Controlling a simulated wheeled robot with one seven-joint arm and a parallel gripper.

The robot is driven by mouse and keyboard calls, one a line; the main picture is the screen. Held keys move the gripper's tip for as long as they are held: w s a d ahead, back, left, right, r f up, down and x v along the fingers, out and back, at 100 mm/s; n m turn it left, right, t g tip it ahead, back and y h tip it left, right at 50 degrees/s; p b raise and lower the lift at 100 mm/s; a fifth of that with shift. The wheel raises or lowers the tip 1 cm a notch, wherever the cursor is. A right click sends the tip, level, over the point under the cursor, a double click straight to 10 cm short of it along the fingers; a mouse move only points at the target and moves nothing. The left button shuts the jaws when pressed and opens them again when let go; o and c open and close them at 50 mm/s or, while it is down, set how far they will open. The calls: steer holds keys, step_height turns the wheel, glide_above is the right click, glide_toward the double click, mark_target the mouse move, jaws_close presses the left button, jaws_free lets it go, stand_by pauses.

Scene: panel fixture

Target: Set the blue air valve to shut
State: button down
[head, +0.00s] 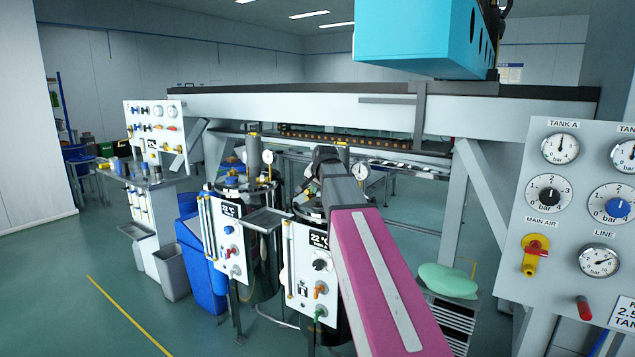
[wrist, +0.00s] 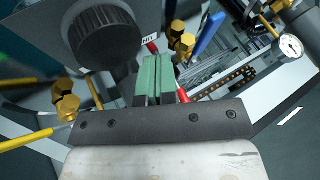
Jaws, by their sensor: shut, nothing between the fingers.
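In the wrist view a long blue lever (wrist: 208,32) stands up and to the right of my gripper. It lies close to a brass fitting (wrist: 184,40), and I cannot tell how they join. I take it for the blue air valve's handle, but its setting cannot be read. My gripper (wrist: 154,68) has green fingertips, pressed together with nothing between them, apart from the lever in the picture. In the head view my arm hides much of the middle, and neither the fingertips nor this lever can be made out.
Red handles (wrist: 183,96), a black round knob (wrist: 102,32) and another brass fitting (wrist: 65,100) crowd around my fingers. In the head view, a gauge panel (head: 520,235) with a yellow-and-red main air valve (head: 535,255) stands at right. A tank panel (head: 312,262) stands beside my arm.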

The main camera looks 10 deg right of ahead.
steer(key=w+a, duration=0.1)
steer(key=w+a+f, duration=0.1)
steer(key=w, duration=0.1)
steer(key=shift+w+a+f, duration=0.1)
steer(key=shift+w+a, duration=0.25)
steer(key=shift+a, duration=0.1)
